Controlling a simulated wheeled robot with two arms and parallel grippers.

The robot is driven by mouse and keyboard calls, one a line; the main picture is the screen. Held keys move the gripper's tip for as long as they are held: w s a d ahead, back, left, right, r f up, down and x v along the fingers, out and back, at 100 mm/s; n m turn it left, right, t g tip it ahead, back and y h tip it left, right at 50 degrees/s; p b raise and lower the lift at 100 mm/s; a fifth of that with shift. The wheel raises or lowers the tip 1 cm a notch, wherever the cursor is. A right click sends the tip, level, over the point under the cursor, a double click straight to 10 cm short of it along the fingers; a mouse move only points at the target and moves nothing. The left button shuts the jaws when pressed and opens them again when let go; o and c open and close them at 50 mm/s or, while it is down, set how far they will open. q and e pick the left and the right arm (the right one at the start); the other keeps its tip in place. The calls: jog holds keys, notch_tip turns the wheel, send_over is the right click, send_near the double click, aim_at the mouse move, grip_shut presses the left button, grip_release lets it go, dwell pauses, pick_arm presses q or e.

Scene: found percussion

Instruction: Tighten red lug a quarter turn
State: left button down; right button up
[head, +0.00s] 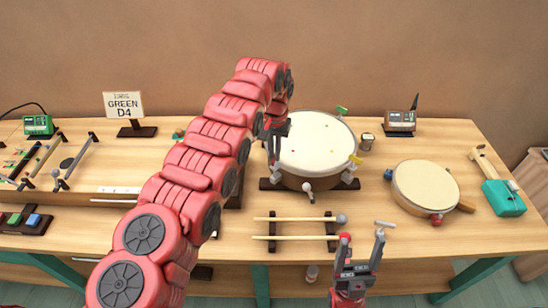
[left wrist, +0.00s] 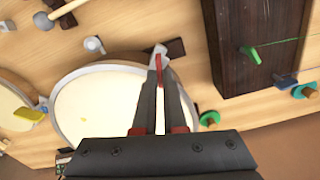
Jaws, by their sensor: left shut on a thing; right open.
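The large round drum (head: 318,150) with a cream head stands in a dark cradle at the middle of the table; it also shows in the left wrist view (left wrist: 95,110). My left gripper (head: 275,132) is at the drum's left rim, pointing down. In the left wrist view its fingers (left wrist: 163,64) are shut on the small red lug (left wrist: 158,68) beside the rim. The lug's lower part is hidden by the fingers. A green lug (head: 342,110) and a yellow lug (head: 356,159) show on the rim. My right gripper (head: 362,243) is open, near the table's front edge.
Two mallets (head: 295,237) lie on a rack in front of the drum. A smaller frame drum (head: 425,187) lies to the right. A sign reading "GREEN D4" (head: 124,105) and a small green-screened device (head: 38,124) stand at the left. A second device (head: 400,121) stands back right.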

pick_arm(q)
jog(key=shift+m+b, duration=0.45)
jog(key=shift+m, duration=0.75)
jog(key=shift+d+m, duration=0.1)
jog(key=shift+m, duration=1)
jog(key=shift+r, duration=0.1)
jog(key=c, duration=1)
grip_release()
jog(key=shift+r+b, duration=0.35)
jog(key=shift+r, duration=0.15)
notch_tip(320, 180, up, 16)
jog(key=p, duration=1.2)
jog(key=shift+r+p, duration=0.15)
jog(key=shift+p, duration=0.25)
